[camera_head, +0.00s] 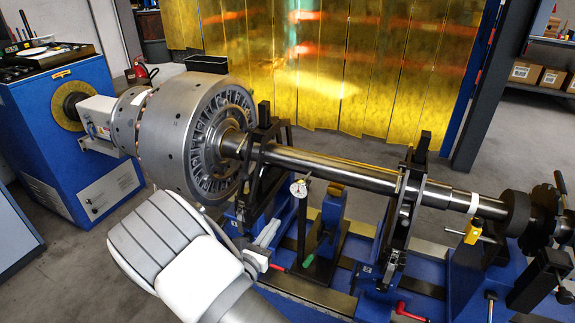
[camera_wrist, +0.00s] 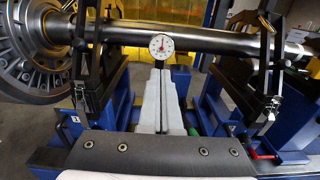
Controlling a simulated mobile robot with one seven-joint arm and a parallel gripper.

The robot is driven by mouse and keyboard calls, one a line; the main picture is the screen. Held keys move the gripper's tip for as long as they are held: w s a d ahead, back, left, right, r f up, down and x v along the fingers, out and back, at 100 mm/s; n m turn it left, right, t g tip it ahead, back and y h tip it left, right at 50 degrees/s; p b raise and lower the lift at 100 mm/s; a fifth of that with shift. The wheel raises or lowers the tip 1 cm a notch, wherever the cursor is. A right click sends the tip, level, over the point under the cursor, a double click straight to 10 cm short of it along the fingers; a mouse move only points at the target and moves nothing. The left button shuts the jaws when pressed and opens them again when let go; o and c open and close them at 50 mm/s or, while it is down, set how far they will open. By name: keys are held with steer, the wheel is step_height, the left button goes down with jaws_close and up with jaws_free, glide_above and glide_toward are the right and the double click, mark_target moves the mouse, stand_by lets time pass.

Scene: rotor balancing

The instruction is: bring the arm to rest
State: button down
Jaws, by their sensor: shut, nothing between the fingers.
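My arm (camera_head: 185,250) reaches in from the bottom of the head view, with grey ribbed and white covers. My gripper (camera_head: 272,232) is shut and empty at the front of the machine, low beside the rotor shaft. In the wrist view its pale grey fingers (camera_wrist: 159,78) lie together and point forward, just below a round dial gauge (camera_wrist: 162,46). The gauge also shows in the head view (camera_head: 299,189), on a stand in front of the shaft. I cannot tell whether the fingertips touch the gauge's stand.
The steel rotor (camera_head: 185,135) and its long shaft (camera_head: 335,167) lie across dark bearing supports (camera_head: 408,205) on a blue machine bed. A blue drive cabinet (camera_head: 70,135) stands at left. Yellow curtains (camera_head: 340,70) hang behind. Grey floor (camera_head: 85,260) is clear at lower left.

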steer(key=s+d+r+m+g+h, duration=0.2)
steer(key=d+r+m+g+h, duration=0.15)
steer(key=d+r+m, duration=0.35)
steer(key=s+d+r+m+g+h, duration=0.25)
steer(key=d+m+g, duration=0.25)
steer(key=d, duration=0.4)
steer(key=s+d+r+m+g+y, duration=0.65)
steer(key=s+d+m, duration=0.25)
steer(key=s+m, duration=0.25)
steer(key=s+a+r+m+t+y, duration=0.4)
steer(key=s+r+m+y, duration=0.2)
steer(key=s+r+m, duration=0.35)
step_height(320, 180, up, 17)
steer(key=n+p, duration=0.1)
steer(key=p, duration=1.7)
steer(key=shift+s+d+p, duration=0.2)
steer(key=shift+s+p, duration=0.15)
steer(key=shift+d, duration=0.15)
